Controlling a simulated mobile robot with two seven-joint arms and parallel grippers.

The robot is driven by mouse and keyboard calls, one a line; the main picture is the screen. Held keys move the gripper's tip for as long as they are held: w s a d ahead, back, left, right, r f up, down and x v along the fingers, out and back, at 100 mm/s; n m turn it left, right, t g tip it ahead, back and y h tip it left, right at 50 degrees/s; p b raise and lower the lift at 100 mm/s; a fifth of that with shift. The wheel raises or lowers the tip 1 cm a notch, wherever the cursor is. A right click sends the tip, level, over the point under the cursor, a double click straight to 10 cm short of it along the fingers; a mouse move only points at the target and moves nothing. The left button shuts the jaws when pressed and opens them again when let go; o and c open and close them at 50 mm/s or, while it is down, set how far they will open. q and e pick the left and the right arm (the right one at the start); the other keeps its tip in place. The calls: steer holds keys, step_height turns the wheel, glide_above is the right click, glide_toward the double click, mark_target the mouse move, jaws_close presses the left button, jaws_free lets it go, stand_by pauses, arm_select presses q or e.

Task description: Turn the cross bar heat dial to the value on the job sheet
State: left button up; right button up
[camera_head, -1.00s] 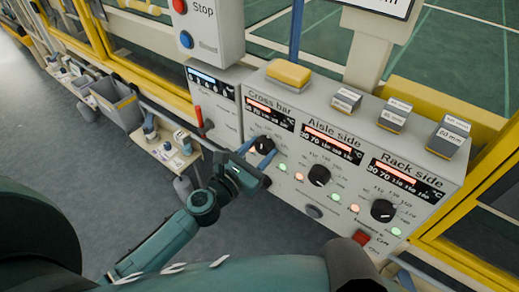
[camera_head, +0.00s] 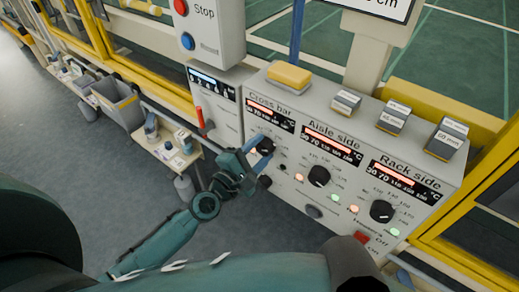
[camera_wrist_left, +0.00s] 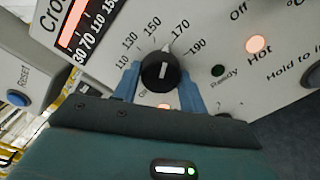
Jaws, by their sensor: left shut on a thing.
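The cross bar dial (camera_head: 266,146) is a black knob at the left of the grey control panel (camera_head: 330,226). In the left wrist view the dial (camera_wrist_left: 159,71) sits between the blue fingers of my left gripper (camera_wrist_left: 160,88), which is shut on it. The dial's white pointer tip is between 150 and 170, seeming nearer 170. In the head view my left gripper (camera_head: 256,152) reaches the dial from the lower left. The Hot lamp (camera_wrist_left: 257,44) is lit orange and the Ready lamp (camera_wrist_left: 218,70) is dark. I cannot make out a job sheet. My right gripper is not in view.
The aisle side dial (camera_head: 319,176) and rack side dial (camera_head: 382,211) are to the right on the same panel. A yellow block (camera_head: 289,75) and several grey labelled blocks stand on top. A red-handled lever (camera_head: 200,117) is left of the panel. A sign (camera_head: 385,7) above is cut off.

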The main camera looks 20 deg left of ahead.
arm_select(q)
steer(key=shift+m, duration=0.9)
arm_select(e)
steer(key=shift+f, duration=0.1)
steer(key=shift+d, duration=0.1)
arm_select(q)
steer(key=o, duration=1)
steer(key=b+v, duration=0.2)
steer(key=v, duration=1.1)
steer(key=shift+s+b, duration=0.1)
steer(key=shift+b, duration=0.25)
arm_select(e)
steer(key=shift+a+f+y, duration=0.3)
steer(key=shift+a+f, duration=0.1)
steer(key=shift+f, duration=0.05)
